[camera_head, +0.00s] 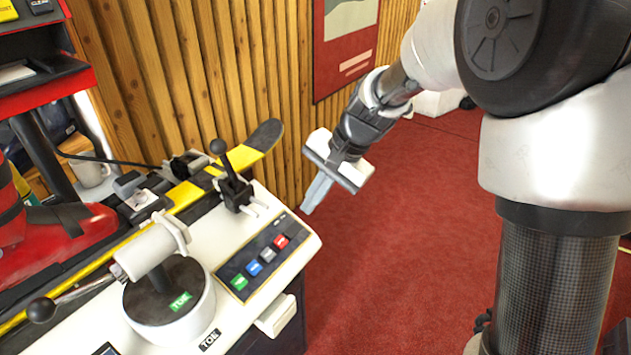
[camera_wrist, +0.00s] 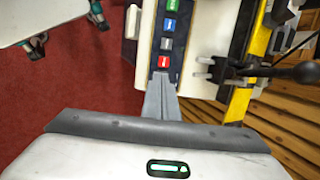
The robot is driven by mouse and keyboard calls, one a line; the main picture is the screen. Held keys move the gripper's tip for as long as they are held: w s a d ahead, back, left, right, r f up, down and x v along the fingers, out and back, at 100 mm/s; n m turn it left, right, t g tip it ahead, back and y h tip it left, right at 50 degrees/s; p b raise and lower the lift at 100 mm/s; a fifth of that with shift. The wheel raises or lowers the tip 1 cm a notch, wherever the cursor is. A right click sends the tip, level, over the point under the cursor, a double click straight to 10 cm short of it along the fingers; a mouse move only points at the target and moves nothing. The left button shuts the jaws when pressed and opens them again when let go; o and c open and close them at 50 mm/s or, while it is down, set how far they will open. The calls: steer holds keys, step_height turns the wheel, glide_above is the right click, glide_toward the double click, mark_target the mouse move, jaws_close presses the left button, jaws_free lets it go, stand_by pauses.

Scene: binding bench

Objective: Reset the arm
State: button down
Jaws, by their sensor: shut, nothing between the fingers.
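My gripper (camera_head: 318,192) hangs in the air to the right of the binding bench (camera_head: 303,246) in the head view. Its grey fingers point down and are closed together with nothing between them. In the wrist view my gripper (camera_wrist: 161,80) shows at the middle, its fingertips overlapping the end of the button panel in the picture. The button panel (camera_head: 239,281) carries green, blue, grey and red buttons. It also shows in the wrist view (camera_wrist: 167,50). My fingers look apart from the bench in the head view.
A black-knobbed lever (camera_head: 232,178) stands on the bench near my gripper, and it shows in the wrist view (camera_wrist: 290,73). A white toe unit (camera_head: 170,302) sits on the bench. A ski (camera_head: 262,142) lies along the slatted wall (camera_head: 235,70). Red carpet (camera_head: 400,250) is open to the right.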

steer(key=s+d+r+n+t+h, duration=0.25)
steer(key=s+d+r, duration=0.35)
steer(key=s+d, duration=0.4)
steer(key=s+d+r+n+t+h, duration=0.25)
steer(key=s+d+r, duration=0.35)
steer(key=s+d, duration=0.35)
step_height(320, 180, up, 18)
steer(key=p, duration=1.8)
steer(key=shift+s+r+n, duration=0.25)
steer(key=shift+s+n, duration=0.05)
steer(key=shift+s, duration=0.1)
